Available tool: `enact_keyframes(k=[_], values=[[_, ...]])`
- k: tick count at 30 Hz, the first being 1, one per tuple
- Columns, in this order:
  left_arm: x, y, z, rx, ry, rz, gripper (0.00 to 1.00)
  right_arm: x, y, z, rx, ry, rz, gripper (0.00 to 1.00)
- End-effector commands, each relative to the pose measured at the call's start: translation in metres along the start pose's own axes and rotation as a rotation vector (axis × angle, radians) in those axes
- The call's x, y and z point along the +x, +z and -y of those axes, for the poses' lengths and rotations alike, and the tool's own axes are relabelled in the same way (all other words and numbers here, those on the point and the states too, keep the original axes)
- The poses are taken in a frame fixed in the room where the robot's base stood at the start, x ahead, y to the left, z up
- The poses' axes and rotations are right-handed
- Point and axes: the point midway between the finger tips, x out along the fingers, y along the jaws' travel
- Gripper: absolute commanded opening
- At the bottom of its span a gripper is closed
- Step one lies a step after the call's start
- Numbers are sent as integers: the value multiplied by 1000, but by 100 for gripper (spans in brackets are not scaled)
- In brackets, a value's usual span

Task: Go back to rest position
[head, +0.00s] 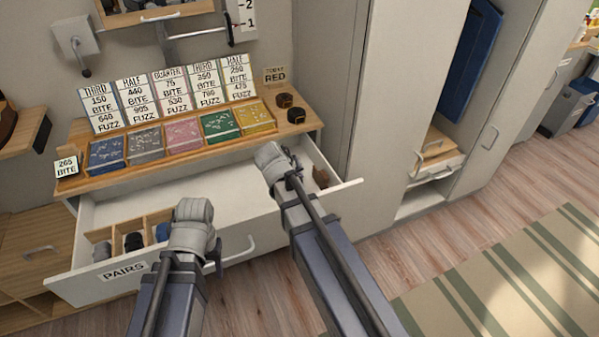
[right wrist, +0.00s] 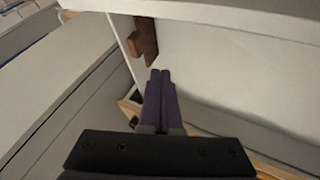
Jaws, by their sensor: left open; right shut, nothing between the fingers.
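My left arm reaches in from the bottom of the head view, and its wrist hides most of my left gripper (head: 215,258). That gripper is open, in front of the open drawer (head: 160,190) near its handle, and I see nothing held in it. My right arm reaches to the right part of the drawer. In the right wrist view my right gripper (right wrist: 161,85) is shut and empty, its fingers side by side, pointing towards a brown wooden piece (right wrist: 145,40) by a pale wall. In the head view my right fingers are mostly hidden by the wrist.
The drawer stands pulled out, with compartments of dark items (head: 133,241) at its left. Above it a wooden shelf (head: 130,177) carries several coloured trays and number cards. A tall grey cabinet (head: 380,100) stands to the right. Wooden floor and a striped rug (head: 510,270) lie clear at lower right.

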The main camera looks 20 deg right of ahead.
Motion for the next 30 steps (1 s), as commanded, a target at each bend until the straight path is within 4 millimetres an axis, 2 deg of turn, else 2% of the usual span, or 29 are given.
enact_keyframes(k=[11, 14, 21, 27, 30], values=[[-3, 0, 0, 0, 0, 0, 55, -6, 4, 5, -9, -12, 10, 0], [-12, 1, 1, 0, 0, 0, 55, -26, 21, 24, -46, -62, 53, 0], [-36, 2, 4, 0, 0, 0, 55, -102, 94, 92, -226, -260, 230, 0], [-50, 3, 5, 0, 0, 0, 55, -154, 147, 124, -373, -392, 350, 0], [-52, 3, 5, 0, 0, 0, 55, -167, 160, 131, -413, -427, 381, 0]])
